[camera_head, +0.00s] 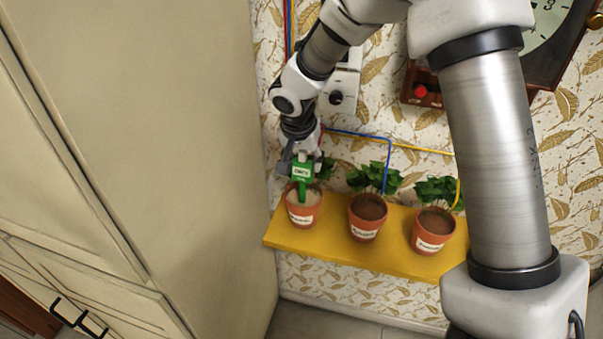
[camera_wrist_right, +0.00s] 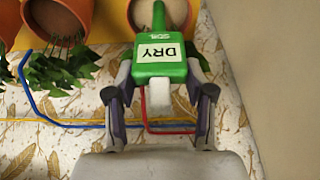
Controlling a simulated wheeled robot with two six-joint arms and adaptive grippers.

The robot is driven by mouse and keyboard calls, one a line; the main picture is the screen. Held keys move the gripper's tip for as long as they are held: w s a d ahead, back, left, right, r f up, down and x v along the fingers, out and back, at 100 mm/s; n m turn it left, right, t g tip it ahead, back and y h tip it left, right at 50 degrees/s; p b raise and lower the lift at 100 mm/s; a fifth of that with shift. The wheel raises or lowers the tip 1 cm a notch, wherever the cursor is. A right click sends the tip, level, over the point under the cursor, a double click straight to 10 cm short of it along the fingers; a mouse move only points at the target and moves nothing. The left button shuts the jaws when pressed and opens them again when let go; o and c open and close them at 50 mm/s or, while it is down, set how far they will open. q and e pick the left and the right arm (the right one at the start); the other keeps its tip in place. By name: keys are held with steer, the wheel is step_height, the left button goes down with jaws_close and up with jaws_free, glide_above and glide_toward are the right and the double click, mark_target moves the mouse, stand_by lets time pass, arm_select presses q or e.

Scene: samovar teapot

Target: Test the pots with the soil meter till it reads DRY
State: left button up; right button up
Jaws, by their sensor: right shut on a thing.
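The green soil meter (camera_head: 301,172) is held by my right gripper (camera_head: 300,160) at the leftmost terracotta pot (camera_head: 304,217), which has pale soil. In the right wrist view the meter (camera_wrist_right: 160,72) faces me between the two fingers, and its white label reads DRY. Its green stem points down toward the pale soil; I cannot tell how deep the tip sits. The middle pot (camera_head: 366,233) and the right pot (camera_head: 432,243) hold darker soil and leafy plants. All three pots bear white labels, too small to read. My left gripper is not in view.
The pots stand on a yellow shelf (camera_head: 325,247) against a leaf-patterned wall. A tall cream cabinet (camera_head: 190,130) stands close on the left. Blue, red and yellow lines run along the wall behind the plants. A clock (camera_head: 550,25) hangs at the upper right.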

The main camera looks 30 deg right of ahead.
step_height(320, 180, up, 11)
steer(key=p, duration=0.7)
steer(key=shift+r+p, duration=0.1)
steer(key=shift+p, duration=0.3)
